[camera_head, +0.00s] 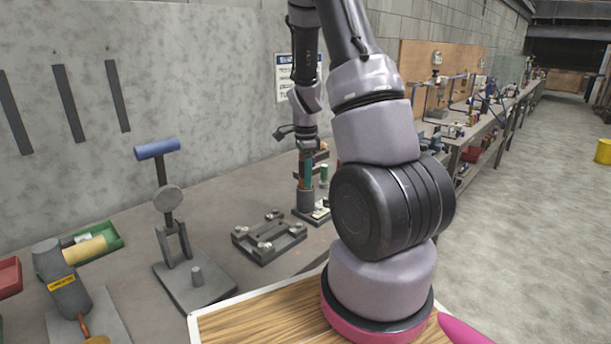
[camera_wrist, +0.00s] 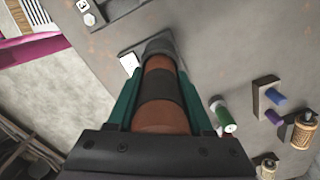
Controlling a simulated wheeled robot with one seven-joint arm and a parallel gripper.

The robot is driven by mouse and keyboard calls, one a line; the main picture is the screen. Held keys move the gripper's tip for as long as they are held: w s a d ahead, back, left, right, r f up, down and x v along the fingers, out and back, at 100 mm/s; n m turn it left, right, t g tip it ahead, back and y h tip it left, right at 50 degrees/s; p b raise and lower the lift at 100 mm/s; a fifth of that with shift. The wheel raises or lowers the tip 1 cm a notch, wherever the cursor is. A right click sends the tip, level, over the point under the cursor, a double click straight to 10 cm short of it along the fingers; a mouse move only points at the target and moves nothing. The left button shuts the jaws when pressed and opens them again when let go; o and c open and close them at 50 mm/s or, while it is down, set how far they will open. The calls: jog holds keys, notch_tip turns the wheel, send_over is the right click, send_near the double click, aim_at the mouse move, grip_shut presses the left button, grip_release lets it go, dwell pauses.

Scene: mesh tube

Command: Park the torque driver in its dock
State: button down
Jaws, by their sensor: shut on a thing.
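The torque driver (camera_wrist: 160,115), with orange-brown and dark bands, is held between the teal fingers of my gripper (camera_wrist: 165,100) in the wrist view. In the head view my gripper (camera_head: 306,168) points down over the bench, and a narrow strip of the driver shows between its fingers. The driver's far end meets a dark grey round collar, which looks like the dock (camera_head: 306,201), on a flat base plate with a white label (camera_wrist: 130,62). The driver looks upright and in line with the collar. I cannot tell how deep it sits.
A dark fixture plate (camera_head: 268,237) with several studs lies left of the dock. The wall is behind.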

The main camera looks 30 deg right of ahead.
jog(key=shift+f, duration=0.2)
jog(key=shift+c, duration=1.1)
grip_release()
